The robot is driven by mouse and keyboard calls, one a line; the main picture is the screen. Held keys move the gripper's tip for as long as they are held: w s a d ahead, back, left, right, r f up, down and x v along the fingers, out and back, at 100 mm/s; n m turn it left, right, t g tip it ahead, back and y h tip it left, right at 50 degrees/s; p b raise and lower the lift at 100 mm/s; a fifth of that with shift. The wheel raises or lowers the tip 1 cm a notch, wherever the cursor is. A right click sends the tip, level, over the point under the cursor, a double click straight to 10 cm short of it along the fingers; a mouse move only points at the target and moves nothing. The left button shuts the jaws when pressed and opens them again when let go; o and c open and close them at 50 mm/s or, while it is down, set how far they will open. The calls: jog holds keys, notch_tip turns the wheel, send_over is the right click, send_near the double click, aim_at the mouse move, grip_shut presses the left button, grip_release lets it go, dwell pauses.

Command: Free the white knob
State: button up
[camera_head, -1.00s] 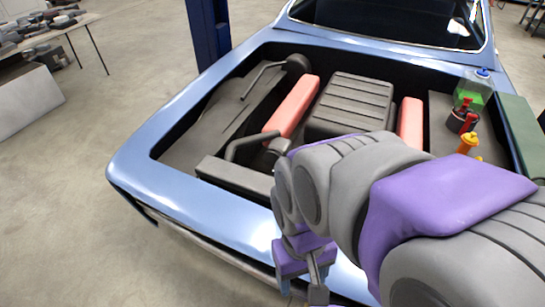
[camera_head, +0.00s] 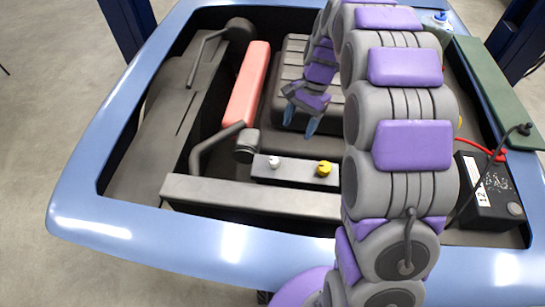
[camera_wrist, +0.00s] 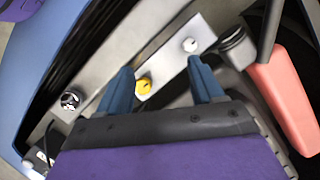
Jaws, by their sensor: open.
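The white knob (camera_head: 274,162) is a small round cap on the left end of a grey bar (camera_head: 298,174) in the engine bay. A yellow knob (camera_head: 323,168) sits to its right on the same bar. In the wrist view the white knob (camera_wrist: 190,45) lies just beyond the right fingertip, and the yellow knob (camera_wrist: 143,86) shows between the fingers. My gripper (camera_head: 300,124) has blue fingers spread apart and empty, pointing down above the bay behind the bar. Its fingers (camera_wrist: 161,68) show a gap in the wrist view. I cannot tell what holds the white knob.
A black-and-white cap (camera_wrist: 70,100) shows in the wrist view. A dark hose end (camera_head: 247,147) stands close left of the white knob. A black battery (camera_head: 487,190) with a red cable is at right.

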jog(key=w+f+m+y, duration=0.1)
jog(key=w+f+m, duration=0.2)
jog(key=w+f, duration=0.5)
jog(key=b, duration=0.3)
send_near(274, 159)
jog(key=x, duration=0.9)
jog(key=shift+a+r, duration=0.1)
jog(key=shift+f, duration=0.25)
jog(key=c, duration=1)
jog(key=shift+n, duration=0.3)
jog(key=shift+c, duration=0.2)
